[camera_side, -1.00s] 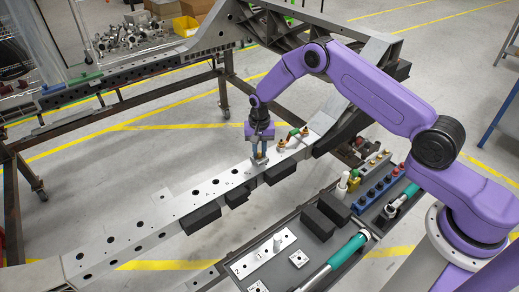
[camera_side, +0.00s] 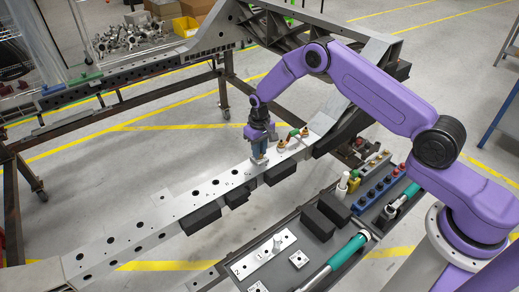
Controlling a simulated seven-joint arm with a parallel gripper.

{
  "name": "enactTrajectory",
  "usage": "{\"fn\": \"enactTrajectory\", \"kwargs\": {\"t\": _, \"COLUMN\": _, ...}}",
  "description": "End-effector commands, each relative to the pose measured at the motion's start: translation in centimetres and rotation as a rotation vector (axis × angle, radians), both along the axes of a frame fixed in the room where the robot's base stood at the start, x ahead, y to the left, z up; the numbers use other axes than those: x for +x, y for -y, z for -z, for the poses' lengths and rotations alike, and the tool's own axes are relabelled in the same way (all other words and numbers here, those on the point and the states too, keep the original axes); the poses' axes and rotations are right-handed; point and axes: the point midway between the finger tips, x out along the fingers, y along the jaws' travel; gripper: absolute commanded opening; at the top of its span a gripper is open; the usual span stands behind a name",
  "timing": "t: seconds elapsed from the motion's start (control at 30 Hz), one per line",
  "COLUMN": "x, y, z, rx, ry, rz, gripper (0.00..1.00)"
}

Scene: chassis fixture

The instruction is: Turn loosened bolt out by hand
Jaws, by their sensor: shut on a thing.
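The chassis rail (camera_side: 183,205) runs diagonally across the view, with a row of dark holes in its top face. My gripper (camera_side: 259,157) points down onto the rail's top, near the black blocks on its side. Its fingers are shut around a bolt at the rail; the bolt itself is mostly hidden between the fingers. I cannot tell how far the bolt stands out of its hole. Brass-coloured fittings (camera_side: 281,146) and a green-handled part (camera_side: 295,133) sit on the rail just right of my gripper.
A dark tool tray (camera_side: 232,254) lies in front of the rail. It holds a teal-handled wrench (camera_side: 347,250), black boxes (camera_side: 326,215), a blue socket rack (camera_side: 375,190) and a light plate (camera_side: 265,256). Another frame rail with a parts tray (camera_side: 135,40) stands behind.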

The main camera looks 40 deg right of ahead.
Motion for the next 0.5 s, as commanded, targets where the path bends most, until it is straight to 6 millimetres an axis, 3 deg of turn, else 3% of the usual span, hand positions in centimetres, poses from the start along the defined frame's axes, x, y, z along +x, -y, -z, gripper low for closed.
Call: {"fn": "enactTrajectory", "kwargs": {"t": 0.5, "x": -0.26, "y": 0.06, "z": 0.19, "rx": -0.001, "ry": -0.007, "rz": -0.596, "gripper": 0.0}}
